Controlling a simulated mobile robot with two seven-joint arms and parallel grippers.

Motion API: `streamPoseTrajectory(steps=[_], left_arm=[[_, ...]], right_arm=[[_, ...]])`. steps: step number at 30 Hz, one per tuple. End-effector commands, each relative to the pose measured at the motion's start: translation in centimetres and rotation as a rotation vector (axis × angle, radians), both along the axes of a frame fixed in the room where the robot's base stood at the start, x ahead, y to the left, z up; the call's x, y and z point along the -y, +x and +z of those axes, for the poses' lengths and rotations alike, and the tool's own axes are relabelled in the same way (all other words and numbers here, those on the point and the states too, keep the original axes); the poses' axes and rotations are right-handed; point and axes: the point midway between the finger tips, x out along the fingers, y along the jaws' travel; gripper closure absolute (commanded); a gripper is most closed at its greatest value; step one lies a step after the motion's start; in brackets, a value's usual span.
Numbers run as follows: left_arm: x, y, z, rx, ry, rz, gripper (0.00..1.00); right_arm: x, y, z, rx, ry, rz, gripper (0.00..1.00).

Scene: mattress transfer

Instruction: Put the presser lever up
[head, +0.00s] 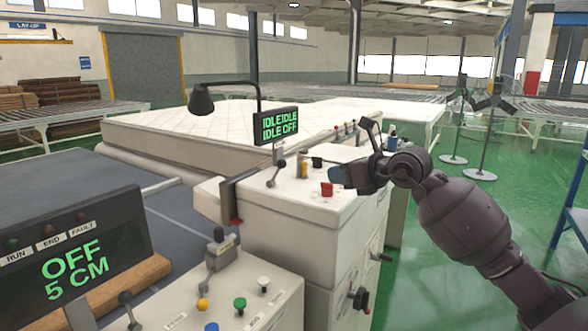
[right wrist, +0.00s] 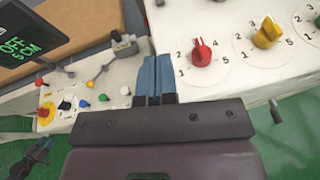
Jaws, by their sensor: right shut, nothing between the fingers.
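Several levers show, and I cannot tell from labels which is the presser lever. A slim lever (head: 276,173) stands tilted on the white cabinet's top, left of the dials. A lever with a thick grey grip (head: 217,248) stands on the lower front panel; it also shows in the right wrist view (right wrist: 122,46), left of the fingers. My right gripper (head: 345,176) is shut and empty above the cabinet top, near the red dial (head: 327,189). Its blue fingers (right wrist: 158,76) lie together in the right wrist view.
Another screen (head: 75,260) reads OFF 5 CM. A white mattress (head: 230,132) lies behind. Green floor (head: 430,250) is open at right.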

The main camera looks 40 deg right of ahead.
Motion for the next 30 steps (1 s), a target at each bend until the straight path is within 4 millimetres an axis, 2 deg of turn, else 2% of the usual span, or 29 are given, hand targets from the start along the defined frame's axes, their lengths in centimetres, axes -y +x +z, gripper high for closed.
streamPoseTrajectory(steps=[9, 14, 30], left_arm=[[0.0, 0.0, 0.1, 0.003, 0.001, -0.001, 0.46], [0.0, 0.1, 0.2, 0.005, 0.001, -0.001, 0.46], [0.0, -0.1, -0.5, -0.003, 0.001, -0.003, 0.46]], right_arm=[[0.0, 0.1, -0.1, -0.001, 0.002, 0.000, 1.00], [-0.4, 1.1, -0.4, 0.000, 0.004, 0.003, 1.00], [-2.7, 9.3, -3.5, -0.001, 0.006, 0.002, 1.00]])
